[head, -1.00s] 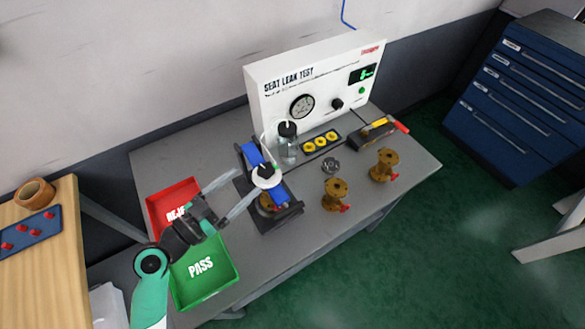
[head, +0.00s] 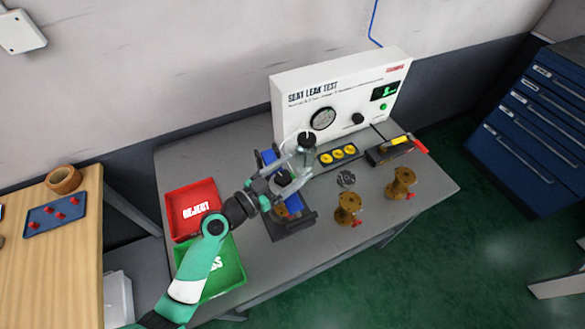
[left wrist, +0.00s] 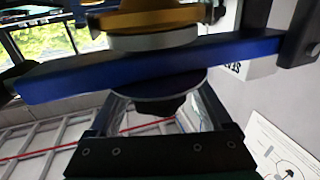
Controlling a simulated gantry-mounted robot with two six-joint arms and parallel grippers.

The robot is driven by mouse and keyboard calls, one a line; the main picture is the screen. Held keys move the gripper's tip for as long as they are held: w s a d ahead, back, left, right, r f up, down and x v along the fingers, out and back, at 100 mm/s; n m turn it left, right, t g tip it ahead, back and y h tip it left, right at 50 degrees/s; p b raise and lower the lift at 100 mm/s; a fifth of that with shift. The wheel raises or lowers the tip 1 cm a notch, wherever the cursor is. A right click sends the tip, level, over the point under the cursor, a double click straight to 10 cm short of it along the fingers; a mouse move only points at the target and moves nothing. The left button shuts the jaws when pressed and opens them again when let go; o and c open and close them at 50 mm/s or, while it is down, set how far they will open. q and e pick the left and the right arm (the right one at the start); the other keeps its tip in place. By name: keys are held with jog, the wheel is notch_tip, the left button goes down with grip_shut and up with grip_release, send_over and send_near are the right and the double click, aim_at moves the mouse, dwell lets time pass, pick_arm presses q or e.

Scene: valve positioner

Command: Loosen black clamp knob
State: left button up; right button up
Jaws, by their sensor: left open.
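The black clamp knob (head: 283,177) sits on top of the blue clamp bar (head: 268,158) of the dark fixture (head: 293,228). My left gripper (head: 287,174) is open, with its pale fingers reaching in around the knob from the left. In the left wrist view the dark knob (left wrist: 165,106) shows under a round plate on the blue bar (left wrist: 230,52), between my two spread fingers. Whether either finger touches it I cannot tell. A brass valve part (left wrist: 150,20) is at the fixture's middle, mostly hidden by my gripper in the head view. My right gripper is not in view.
The white seat leak test panel (head: 345,93) stands behind, with a clear jar (head: 305,155) close to my fingers. A red reject tray (head: 190,208) and green pass tray (head: 222,275) lie left, under my arm. Two brass valves (head: 348,207) (head: 401,184) stand right.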

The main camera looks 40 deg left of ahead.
pick_arm(q)
jog(key=shift+c, duration=0.3)
grip_shut()
jog(key=shift+a+n+y+p, duration=0.1)
jog(key=shift+n+y+p, duration=0.55)
jog(key=shift+p, duration=0.4)
jog(key=n+y+p, duration=0.1)
jog(key=y+p, duration=0.1)
jog(key=p, duration=0.3)
jog(key=a+n+g+y+p, duration=0.1)
jog(key=n+y+p, duration=0.1)
jog(key=p, duration=0.3)
jog(key=n+y+p, duration=0.2)
jog(key=y+p, duration=0.2)
jog(key=p, duration=0.1)
jog(key=shift+w+a+r+g, duration=0.1)
jog(key=shift+a+r+g, duration=0.05)
jog(key=shift+r+g, duration=0.2)
jog(key=shift+a+f+n+g+y, duration=0.15)
jog(key=shift+n+g+y, duration=0.1)
jog(key=shift+n+y, duration=0.3)
jog(key=shift+s+a+f+n+g+y+b, duration=0.1)
jog(key=shift+s+n+g+y+b, duration=0.1)
jog(key=shift+n+g+y, duration=0.45)
jog(key=shift+s+a+n+g+y+b, duration=0.15)
jog(key=shift+n+g+y, duration=0.15)
jog(key=shift+y, duration=0.55)
